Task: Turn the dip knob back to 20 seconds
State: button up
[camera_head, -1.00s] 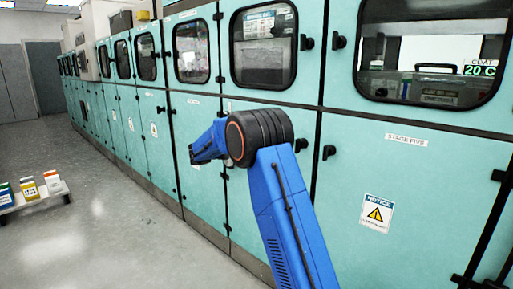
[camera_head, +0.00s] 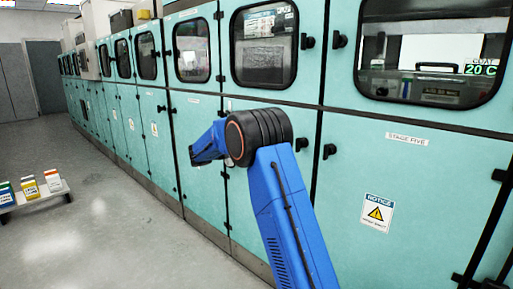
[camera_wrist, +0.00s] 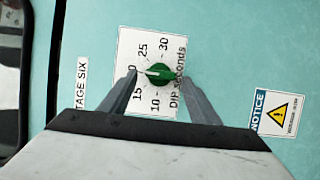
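A green dip knob (camera_wrist: 162,74) sits on a white dial plate (camera_wrist: 124,50) marked "DIP seconds", seen turned sideways in the wrist view. The numbers 10, 15, 25 and 30 are readable. The number between 15 and 25 is partly hidden by a finger, and only its 0 shows. The knob's pale pointer line faces left in the picture, toward that partly hidden number. My gripper (camera_wrist: 160,76) is open, with one finger on each side of the knob and a visible gap to it. In the head view the dial is not visible, and my gripper cannot be made out clearly.
A "STAGE SIX" label (camera_wrist: 81,92) and a notice sign (camera_wrist: 276,112) flank the dial. In the head view, teal cabinets (camera_head: 410,190) with windows and dark handles run along the right. A low stand (camera_head: 38,204) with small boxes is at left. The grey floor is otherwise open.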

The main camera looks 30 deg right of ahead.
jog(key=a, duration=1.7)
jog(key=shift+w+a, duration=0.2)
jog(key=shift+w, duration=0.2)
jog(key=s+d+n+y, duration=0.1)
jog(key=s+d+y, duration=0.3)
jog(key=s, duration=0.9)
jog(key=s+d+y, duration=0.3)
jog(key=s+y, duration=0.2)
jog(key=s, duration=0.9)
jog(key=s+a+f+t+y, duration=0.2)
jog(key=s+a+f+y, duration=0.1)
jog(key=s, duration=0.6)
jog(key=s+a+f+t+y, duration=0.2)
jog(key=s+a+f+y, duration=0.1)
jog(key=s, duration=0.6)
jog(key=s+a+f+t+y, duration=0.1)
jog(key=s+a+f+y, duration=0.2)
jog(key=s, duration=0.6)
jog(key=shift+s+a+f+t, duration=0.4)
jog(key=shift+a+f, duration=0.45)
jog(key=shift+f, duration=0.5)
